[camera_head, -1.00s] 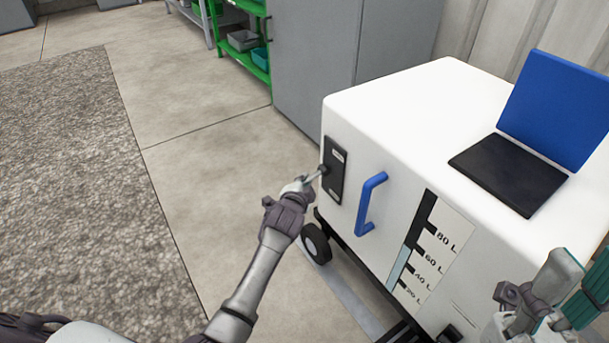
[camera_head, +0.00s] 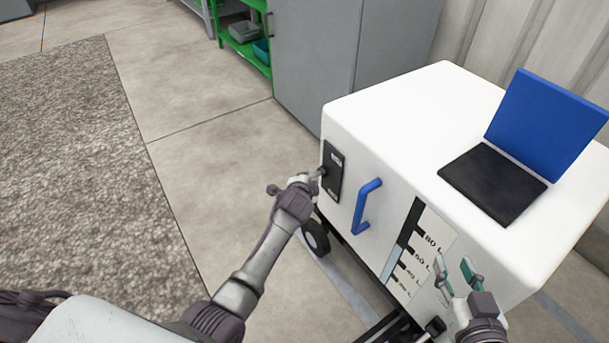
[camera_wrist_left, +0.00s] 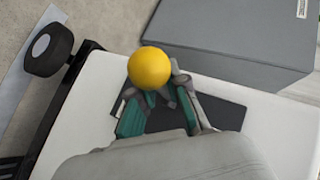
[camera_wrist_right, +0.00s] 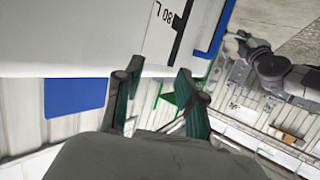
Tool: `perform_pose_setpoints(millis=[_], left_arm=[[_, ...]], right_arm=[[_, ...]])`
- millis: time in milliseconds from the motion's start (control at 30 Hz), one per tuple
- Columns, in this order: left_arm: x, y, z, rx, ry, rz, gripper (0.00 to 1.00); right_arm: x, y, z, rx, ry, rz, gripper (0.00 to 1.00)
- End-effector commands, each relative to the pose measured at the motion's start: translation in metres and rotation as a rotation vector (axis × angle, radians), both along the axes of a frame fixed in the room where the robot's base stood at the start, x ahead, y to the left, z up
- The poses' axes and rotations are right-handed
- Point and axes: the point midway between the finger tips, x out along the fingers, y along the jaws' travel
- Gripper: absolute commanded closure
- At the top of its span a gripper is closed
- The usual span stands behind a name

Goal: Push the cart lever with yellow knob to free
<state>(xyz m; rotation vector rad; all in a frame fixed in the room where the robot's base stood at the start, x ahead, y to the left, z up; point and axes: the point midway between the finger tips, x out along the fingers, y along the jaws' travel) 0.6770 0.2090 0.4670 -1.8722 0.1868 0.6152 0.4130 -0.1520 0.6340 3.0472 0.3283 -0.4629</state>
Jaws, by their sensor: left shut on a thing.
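The white cart (camera_head: 385,115) stands at the right in the head view. A black lever panel (camera_head: 333,172) is on its front, at the left end. My left gripper (camera_head: 314,180) is at this panel, its fingers shut on the lever. In the left wrist view the yellow knob (camera_wrist_left: 149,67) shows at the fingertips of the left gripper (camera_wrist_left: 160,98), with the dark panel (camera_wrist_left: 228,115) behind. The knob does not show in the head view. My right gripper (camera_head: 455,268) is open and empty before the cart's front; its spread fingers (camera_wrist_right: 158,85) show in the right wrist view.
A blue handle (camera_head: 366,207) sticks out right of the panel, beside a litre gauge (camera_head: 402,250). A blue and black laptop-like device (camera_head: 492,183) lies on the cart top. A grey cabinet (camera_head: 315,60) stands behind. The floor to the left is free.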

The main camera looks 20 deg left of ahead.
Motion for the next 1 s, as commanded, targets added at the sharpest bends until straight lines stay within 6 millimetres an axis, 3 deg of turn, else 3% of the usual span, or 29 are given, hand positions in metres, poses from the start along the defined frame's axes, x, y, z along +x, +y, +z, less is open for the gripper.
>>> perform_pose_setpoints(millis=[300, 567, 900, 1000], left_arm=[[0.001, -0.001, 0.010, 0.059, 0.078, 0.000, 1.00], [0.002, -0.002, 0.015, 0.112, 0.145, -0.001, 1.00], [0.005, -0.004, 0.023, 0.192, 0.245, -0.002, 1.00], [0.006, -0.005, 0.025, 0.217, 0.277, -0.001, 1.00]], right_arm=[[-0.067, -0.029, -0.068, -0.120, 0.524, -0.037, 0.61], [-0.146, -0.054, -0.094, -0.204, 0.931, -0.067, 0.61], [-0.146, -0.054, -0.076, -0.204, 0.938, -0.067, 0.61], [-0.140, -0.052, -0.098, -0.207, 0.953, -0.065, 0.61]])
